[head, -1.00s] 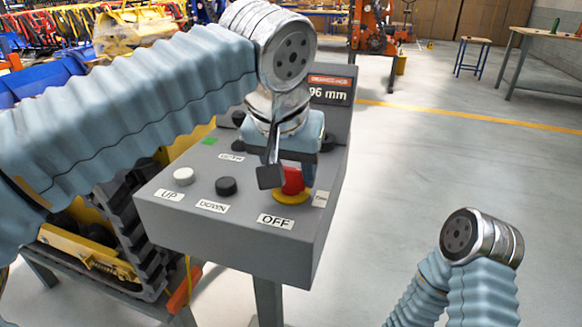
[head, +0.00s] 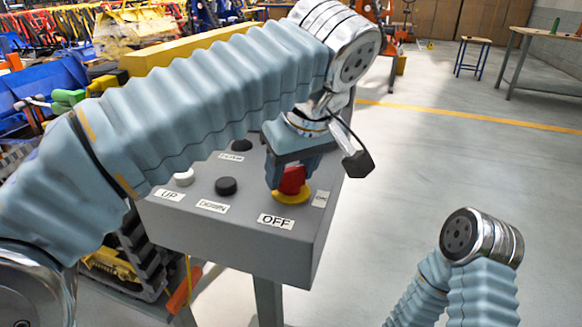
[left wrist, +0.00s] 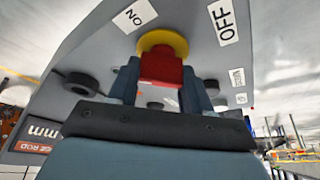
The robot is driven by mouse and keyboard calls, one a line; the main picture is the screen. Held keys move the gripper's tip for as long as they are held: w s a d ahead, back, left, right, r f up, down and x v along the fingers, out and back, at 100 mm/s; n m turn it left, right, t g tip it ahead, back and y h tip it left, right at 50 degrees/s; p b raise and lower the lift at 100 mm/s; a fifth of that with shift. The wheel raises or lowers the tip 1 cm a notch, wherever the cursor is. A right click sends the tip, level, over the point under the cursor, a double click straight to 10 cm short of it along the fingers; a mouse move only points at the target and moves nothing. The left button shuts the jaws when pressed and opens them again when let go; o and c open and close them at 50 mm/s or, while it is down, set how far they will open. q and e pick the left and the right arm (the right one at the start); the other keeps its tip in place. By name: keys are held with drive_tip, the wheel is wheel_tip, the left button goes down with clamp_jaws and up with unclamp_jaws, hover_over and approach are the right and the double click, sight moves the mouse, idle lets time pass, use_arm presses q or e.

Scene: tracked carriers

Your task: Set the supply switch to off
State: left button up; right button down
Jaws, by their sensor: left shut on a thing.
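The supply switch is a red handle (head: 292,180) on a yellow round base (head: 290,198) at the front right corner of a grey control box. An OFF label (head: 276,221) lies in front of it and an ON label (head: 320,199) to its right. My left gripper (head: 287,176) comes down from above and is shut on the red handle. In the left wrist view, the red handle (left wrist: 162,66) sits between the two fingers, with the ON label (left wrist: 135,15) upper left and the OFF label (left wrist: 223,22) upper right. The handle appears to lie between these label directions. My right gripper is out of view.
The grey box (head: 240,240) also carries a white UP button (head: 184,178) and a black DOWN button (head: 226,186) left of the switch. My left forearm passes over the box and hides its back. Clear floor (head: 440,160) lies to the right.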

use_arm(q)
drive_tip(key=n+g+y, duration=0.1)
drive_tip(key=n, duration=0.3)
drive_tip(key=shift+n+g+y, duration=0.5)
drive_tip(key=shift+n+g, duration=0.2)
drive_tip(key=shift+n, duration=1.4)
drive_tip(key=o, duration=1)
drive_tip(key=shift+o, duration=0.2)
drive_tip(key=shift+a, duration=0.1)
